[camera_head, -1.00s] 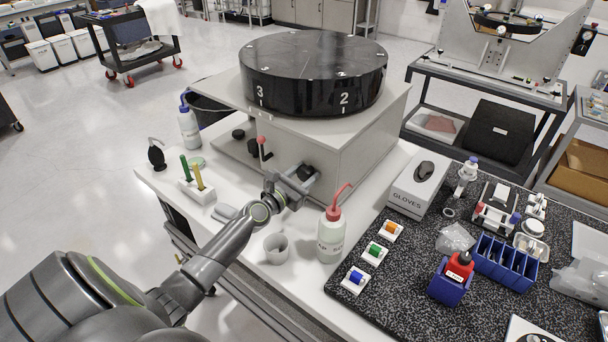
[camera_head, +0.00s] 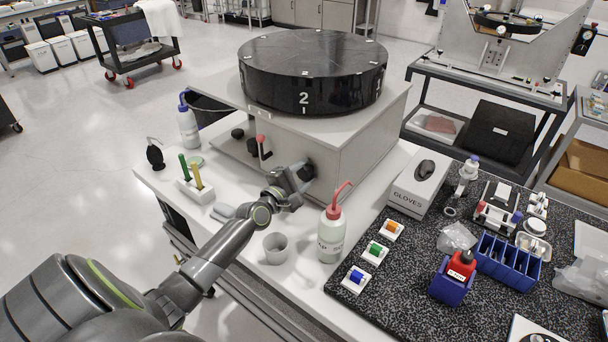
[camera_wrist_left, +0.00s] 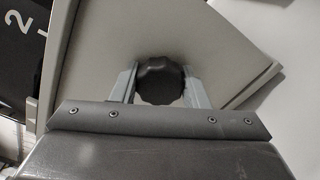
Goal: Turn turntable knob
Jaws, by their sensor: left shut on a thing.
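The black turntable (camera_head: 312,72) sits on top of a light grey housing (camera_head: 365,140), with the numeral 2 on its front side. A black knob (camera_head: 308,170) is on the housing's front face, partly hidden behind my gripper. My left gripper (camera_head: 302,176) is at the front of the housing, shut on the knob. In the left wrist view the dark, scalloped knob (camera_wrist_left: 160,82) sits between the two grey fingers, and part of the numeral 2 shows at the far left. My right gripper is in neither view.
A red-ball lever (camera_head: 261,139) stands left of the knob. A red-capped wash bottle (camera_head: 331,232) and a small beaker (camera_head: 276,248) stand close to my left arm. A stand with green and yellow tools (camera_head: 195,190) is to the left. A glove box (camera_head: 420,184) is right.

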